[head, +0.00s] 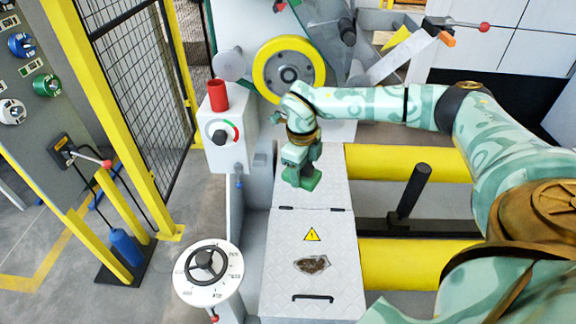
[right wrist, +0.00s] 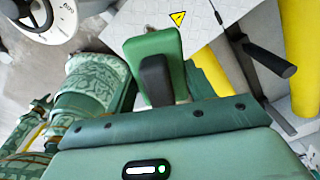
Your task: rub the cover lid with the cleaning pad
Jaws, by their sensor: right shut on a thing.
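The cover lid (head: 340,262) is a pale checker-plate panel in the lower middle of the head view. It lies flat and carries a yellow warning triangle, a dark brown stain (head: 312,264) and a black handle (head: 313,297). My right gripper (head: 298,158) points down over the plate just beyond the lid's hinged far edge. It is shut on a green block, the cleaning pad (head: 303,180), which also shows in the right wrist view (right wrist: 140,45). The pad's underside is hidden, so contact with the plate cannot be told. My left gripper is not in view.
A dial with a black handwheel (head: 205,265) stands left of the lid. A black lever (head: 412,190) and yellow rollers (head: 410,262) lie to the right. A yellow-rimmed wheel (head: 288,70) is behind.

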